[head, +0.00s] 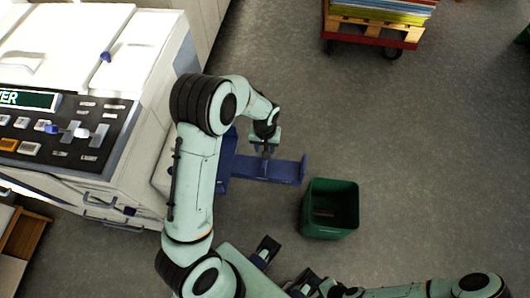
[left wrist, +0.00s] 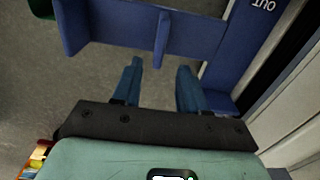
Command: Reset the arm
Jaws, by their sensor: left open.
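My left arm rises from the bottom and bends over to the right in the head view. Its gripper (head: 265,150) points down at a blue tray (head: 283,171) on the side of a white machine. In the left wrist view the two blue fingers of the gripper (left wrist: 157,75) stand apart with nothing between them. The blue tray (left wrist: 205,35), with an upright divider, lies just beyond the fingertips there. I cannot tell whether they touch it.
The white machine (head: 135,140) with a dark button panel (head: 72,130) fills the left. A green bin (head: 328,232) stands on the floor right of the tray. A red cart (head: 375,42) carrying a wooden pallet and stacked sheets is at the top. The grey floor at right is clear.

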